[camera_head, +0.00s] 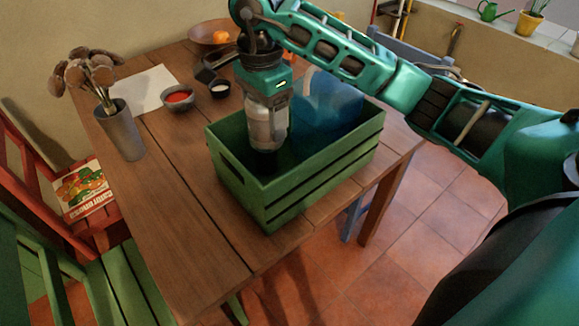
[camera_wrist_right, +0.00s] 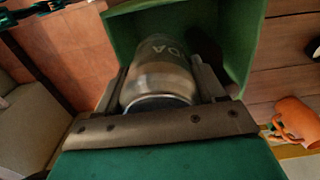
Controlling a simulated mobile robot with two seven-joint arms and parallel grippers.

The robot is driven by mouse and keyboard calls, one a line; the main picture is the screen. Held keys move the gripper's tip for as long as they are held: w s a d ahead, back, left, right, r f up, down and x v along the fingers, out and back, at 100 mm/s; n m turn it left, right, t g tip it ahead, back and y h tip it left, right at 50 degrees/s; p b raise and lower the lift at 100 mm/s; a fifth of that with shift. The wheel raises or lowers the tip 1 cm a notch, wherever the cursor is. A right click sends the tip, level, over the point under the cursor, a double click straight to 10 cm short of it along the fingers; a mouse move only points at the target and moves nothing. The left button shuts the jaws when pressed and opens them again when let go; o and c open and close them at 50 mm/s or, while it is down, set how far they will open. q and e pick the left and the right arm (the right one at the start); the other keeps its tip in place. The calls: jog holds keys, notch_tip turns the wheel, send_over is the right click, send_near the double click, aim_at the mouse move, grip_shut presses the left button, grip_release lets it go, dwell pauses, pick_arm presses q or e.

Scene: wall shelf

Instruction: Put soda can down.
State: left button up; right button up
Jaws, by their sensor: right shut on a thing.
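A silver soda can (camera_head: 266,128) is held upright in my right gripper (camera_head: 268,112), inside or just above the left part of the green crate (camera_head: 285,204). In the right wrist view the can (camera_wrist_right: 160,72) sits between the two fingers of the right gripper (camera_wrist_right: 165,85), with the letters "DA" showing. The green crate walls (camera_wrist_right: 236,45) surround it there. The can's lower end is dark in the head view, so I cannot tell whether it touches the crate floor. My left gripper is not in view.
A translucent blue container (camera_head: 328,97) stands in the crate's back right part. The table's front left is clear.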

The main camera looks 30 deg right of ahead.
aim_at(267, 140)
notch_tip(267, 140, down, 18)
jog(key=shift+r+b, duration=0.1)
jog(key=shift+b, duration=0.3)
jog(key=shift+f, duration=0.2)
jog(key=o, duration=1)
notch_tip(267, 140, up, 12)
jog(key=shift+r, duration=0.15)
